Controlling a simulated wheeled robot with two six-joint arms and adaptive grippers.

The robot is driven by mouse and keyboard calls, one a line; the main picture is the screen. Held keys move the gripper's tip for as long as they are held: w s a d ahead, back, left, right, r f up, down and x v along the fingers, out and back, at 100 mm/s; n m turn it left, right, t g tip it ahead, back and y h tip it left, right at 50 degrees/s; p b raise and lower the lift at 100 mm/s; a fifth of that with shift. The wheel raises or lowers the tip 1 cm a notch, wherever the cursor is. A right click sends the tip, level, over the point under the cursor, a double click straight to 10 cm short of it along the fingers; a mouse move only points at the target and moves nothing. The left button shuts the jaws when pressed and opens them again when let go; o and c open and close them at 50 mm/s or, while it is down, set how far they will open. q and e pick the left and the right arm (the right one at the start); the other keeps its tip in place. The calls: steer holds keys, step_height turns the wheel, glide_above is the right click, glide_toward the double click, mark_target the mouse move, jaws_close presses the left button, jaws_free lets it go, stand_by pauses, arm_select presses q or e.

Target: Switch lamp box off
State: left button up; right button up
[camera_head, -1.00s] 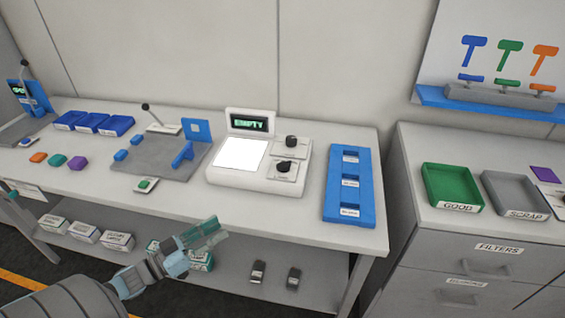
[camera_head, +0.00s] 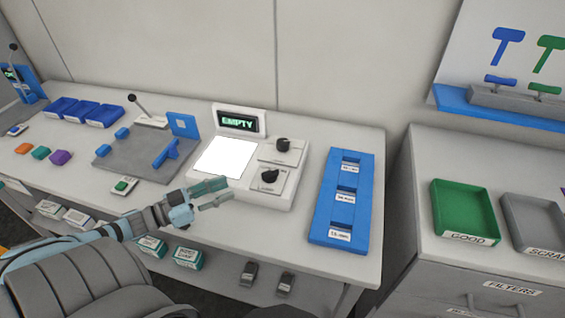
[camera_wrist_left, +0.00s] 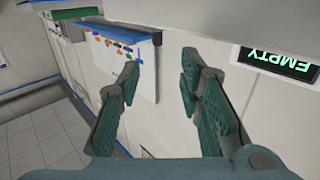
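The lamp box (camera_head: 262,192) is a white console on the bench, with a brightly lit white panel (camera_head: 223,157) and a raised display (camera_head: 238,121) reading EMPTY in green. Two black knobs sit on its right part, a rear knob (camera_head: 283,145) and a front knob (camera_head: 270,176). My left gripper (camera_head: 224,191) is at the box's front left corner, below the lit panel and left of the front knob. Whether it touches the box I cannot tell. In the left wrist view its green fingers (camera_wrist_left: 160,80) are apart with nothing between them, and the display (camera_wrist_left: 278,62) shows at upper right. My right gripper is out of view.
A blue slotted rack (camera_head: 325,226) stands right of the box. A grey fixture plate (camera_head: 130,158) with a lever and blue blocks stands left, with a green button (camera_head: 123,186) before it. Green (camera_head: 463,211) and grey (camera_head: 531,222) trays sit on the right cabinet.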

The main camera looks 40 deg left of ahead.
mark_target(270, 171)
arm_select(q)
steer(key=shift+w, duration=0.1)
steer(key=shift+w+d+r, duration=0.1)
steer(key=shift+d, duration=0.05)
steer(key=b+x, duration=0.2)
steer(key=x, duration=1.1)
steer(key=shift+w+d+r, duration=0.1)
steer(key=shift+w+d, duration=0.15)
steer(key=shift+w, duration=0.05)
jaws_close()
